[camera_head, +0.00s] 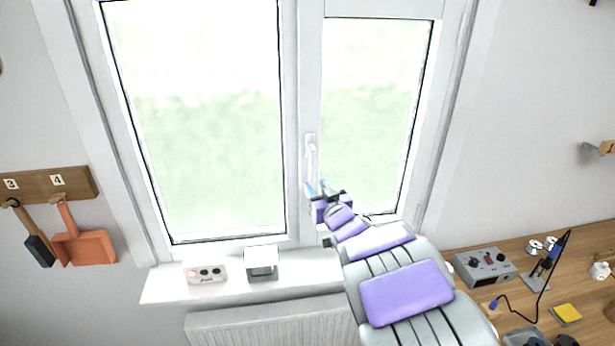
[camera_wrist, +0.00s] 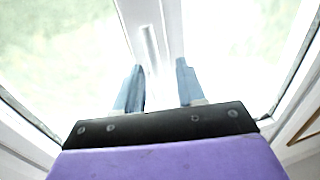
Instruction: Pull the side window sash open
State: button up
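The side window sash (camera_head: 311,60) is the narrower right-hand one, with a white frame, and it looks closed. Its white handle (camera_head: 311,150) is on the sash's left upright, with the lever hanging down. In the wrist view the handle (camera_wrist: 149,45) shows as a pale bar just beyond the fingertips, between their lines. My gripper (camera_head: 319,188), with light blue fingers, is just below the handle in the head view. In the wrist view my gripper (camera_wrist: 157,80) has its fingers apart with nothing clearly between them. Whether a finger touches the handle cannot be told.
The sill (camera_head: 160,288) holds a small panel with knobs (camera_head: 206,273) and a grey-white box (camera_head: 261,262). A radiator (camera_head: 270,325) is below. A workbench (camera_head: 590,250) with a grey device (camera_head: 485,267) stands right. A rack (camera_head: 30,184) with hanging tools is left.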

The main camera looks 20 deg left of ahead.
aim_at(313, 176)
jog(key=shift+w+d+x, duration=0.15)
jog(key=shift+x, duration=1.45)
jog(key=shift+w+d+x, duration=0.1)
jog(key=shift+x, duration=1.5)
jog(key=shift+w+a, duration=0.1)
jog(key=shift+a, duration=0.25)
jog(key=shift+d+r, duration=0.15)
jog(key=shift+d, duration=0.25)
jog(key=shift+d+r, duration=0.1)
jog(key=shift+d, duration=0.2)
jog(key=shift+c, duration=1.3)
jog(key=shift+a, duration=0.25)
grip_shut()
